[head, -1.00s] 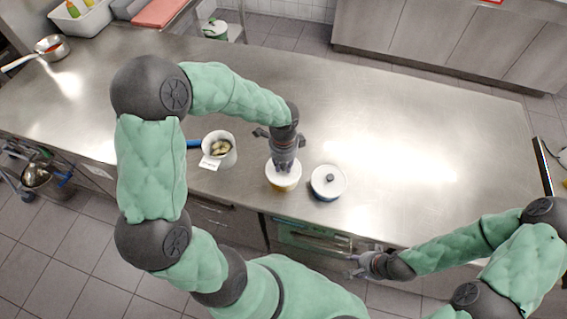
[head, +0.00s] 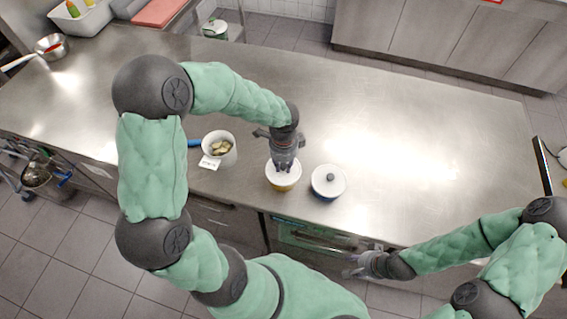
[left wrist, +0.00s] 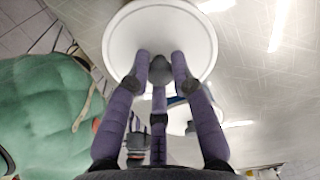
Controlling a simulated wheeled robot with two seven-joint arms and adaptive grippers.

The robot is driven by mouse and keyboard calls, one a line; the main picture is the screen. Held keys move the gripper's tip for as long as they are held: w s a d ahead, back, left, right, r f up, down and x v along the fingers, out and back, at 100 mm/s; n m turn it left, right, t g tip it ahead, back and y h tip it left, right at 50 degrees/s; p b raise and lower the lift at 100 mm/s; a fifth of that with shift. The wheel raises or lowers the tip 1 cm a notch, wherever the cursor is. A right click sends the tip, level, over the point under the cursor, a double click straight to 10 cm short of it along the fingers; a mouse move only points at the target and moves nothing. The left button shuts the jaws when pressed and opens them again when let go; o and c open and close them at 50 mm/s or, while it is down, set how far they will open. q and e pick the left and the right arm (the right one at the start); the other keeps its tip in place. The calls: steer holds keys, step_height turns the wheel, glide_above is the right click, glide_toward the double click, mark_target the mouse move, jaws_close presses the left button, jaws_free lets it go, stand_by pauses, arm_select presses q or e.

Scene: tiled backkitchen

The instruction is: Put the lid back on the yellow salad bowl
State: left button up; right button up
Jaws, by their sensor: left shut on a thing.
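The yellow salad bowl (head: 284,189) stands near the front edge of the steel counter, with only a yellow strip of its side showing. Its white lid (head: 272,178) lies over its top; whether it sits fully flush I cannot tell. My left gripper (head: 283,168) points down at the lid. In the left wrist view its fingers (left wrist: 160,76) are closed around the lid's dark knob (left wrist: 160,64), with the round white lid (left wrist: 130,40) beyond. My right gripper (head: 352,272) is empty in front of the counter; its finger opening is too small to tell.
A blue pot with a white lid (head: 322,175) stands just right of the yellow bowl. The counter (head: 400,130) behind and right is clear.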

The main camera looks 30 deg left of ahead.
arm_select(q)
steer(key=o, duration=1)
steer(key=shift+c, duration=0.2)
steer(key=o, duration=0.5)
steer(key=shift+c, duration=0.2)
steer(key=shift+r+p, duration=3)
steer(key=shift+r, duration=0.55)
jaws_close()
